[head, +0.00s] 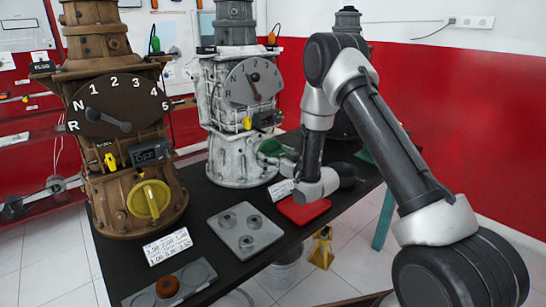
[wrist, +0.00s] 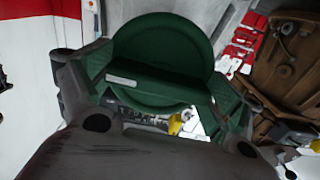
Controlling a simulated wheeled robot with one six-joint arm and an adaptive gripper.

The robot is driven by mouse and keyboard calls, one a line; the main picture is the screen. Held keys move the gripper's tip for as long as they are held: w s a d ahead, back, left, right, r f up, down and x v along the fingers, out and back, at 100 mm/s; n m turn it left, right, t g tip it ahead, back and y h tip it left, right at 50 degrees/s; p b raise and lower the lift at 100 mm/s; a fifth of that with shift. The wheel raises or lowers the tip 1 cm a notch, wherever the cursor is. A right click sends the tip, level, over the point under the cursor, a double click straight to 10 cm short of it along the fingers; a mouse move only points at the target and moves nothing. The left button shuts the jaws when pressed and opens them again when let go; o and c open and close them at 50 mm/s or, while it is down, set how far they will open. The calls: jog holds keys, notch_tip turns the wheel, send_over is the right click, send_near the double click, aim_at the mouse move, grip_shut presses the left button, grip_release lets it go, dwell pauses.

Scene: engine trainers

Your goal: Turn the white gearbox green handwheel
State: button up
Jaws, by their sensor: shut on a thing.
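The white gearbox (head: 238,120) stands upright in the middle of the table in the head view. Its green handwheel (head: 270,149) sits low on its right side, partly hidden by my gripper (head: 287,165). In the wrist view the green handwheel (wrist: 165,42) is a round disc with a raised bar across it and a pale mark on the bar. My gripper (wrist: 162,85) has one finger at each end of this bar and is shut on it. The gearbox's dial (head: 253,82) has a dark pointer directed to the upper left.
A brown gearbox (head: 122,120) with a yellow handwheel (head: 149,199) stands at the left. A grey plate with round knobs (head: 245,231) and a red pad (head: 303,209) lie on the dark table (head: 208,272). Another dark gearbox stands partly hidden behind my arm.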

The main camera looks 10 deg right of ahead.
jog(key=shift+f+m, duration=0.1)
jog(key=shift+m, duration=0.9)
jog(key=o, duration=0.7)
jog(key=shift+o, duration=0.2)
jog(key=v, duration=1.2)
